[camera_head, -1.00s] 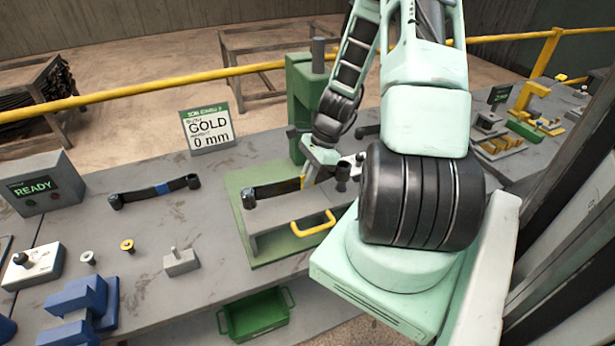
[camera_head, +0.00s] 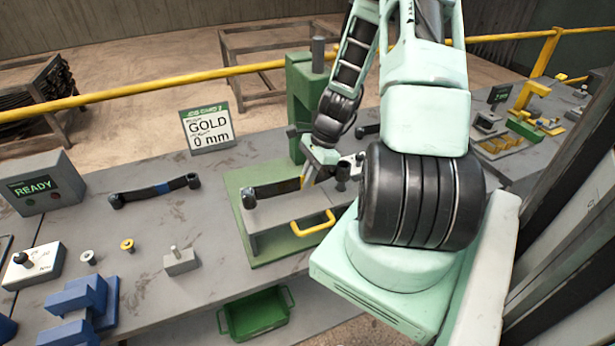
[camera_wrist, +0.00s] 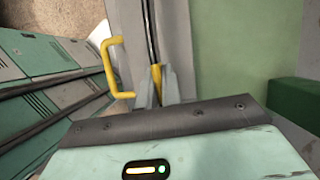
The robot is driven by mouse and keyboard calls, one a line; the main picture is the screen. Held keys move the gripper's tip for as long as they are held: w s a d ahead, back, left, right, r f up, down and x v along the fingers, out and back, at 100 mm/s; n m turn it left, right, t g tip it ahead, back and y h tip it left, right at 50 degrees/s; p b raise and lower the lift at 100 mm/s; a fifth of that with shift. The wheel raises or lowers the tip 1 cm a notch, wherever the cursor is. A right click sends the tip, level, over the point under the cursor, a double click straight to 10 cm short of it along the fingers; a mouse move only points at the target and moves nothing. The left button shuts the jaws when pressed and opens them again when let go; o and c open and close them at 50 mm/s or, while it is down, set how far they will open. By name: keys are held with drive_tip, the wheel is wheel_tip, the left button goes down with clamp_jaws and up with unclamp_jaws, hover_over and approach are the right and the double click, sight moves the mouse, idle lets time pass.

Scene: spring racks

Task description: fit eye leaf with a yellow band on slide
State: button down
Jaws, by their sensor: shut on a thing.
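The dark eye leaf (camera_head: 272,188) lies along the top of the grey slide (camera_head: 272,240), with its rolled eye at the left end. In the wrist view my gripper (camera_wrist: 157,85) is shut on the yellow-banded part, and the dark leaf (camera_wrist: 150,30) runs away from the fingers over the grey slide (camera_wrist: 176,40). The slide's yellow handle (camera_head: 313,223) is on its near side. The leaf's right end is partly hidden by my arm, so I cannot tell how it sits there.
A green press frame (camera_head: 302,95) stands behind the slide. A GOLD 0 mm sign (camera_head: 210,130), a READY box (camera_head: 40,190), a pin block (camera_head: 180,260) and small bushings (camera_head: 127,246) stand around.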

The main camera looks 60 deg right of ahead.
sight(303, 175)
drive_tip(key=shift+f+b, duration=1.2)
drive_tip(key=shift+f, duration=0.4)
drive_tip(key=c, duration=1)
unclamp_jaws()
drive_tip(key=shift+r+p, duration=3)
drive_tip(key=shift+r, duration=0.55)
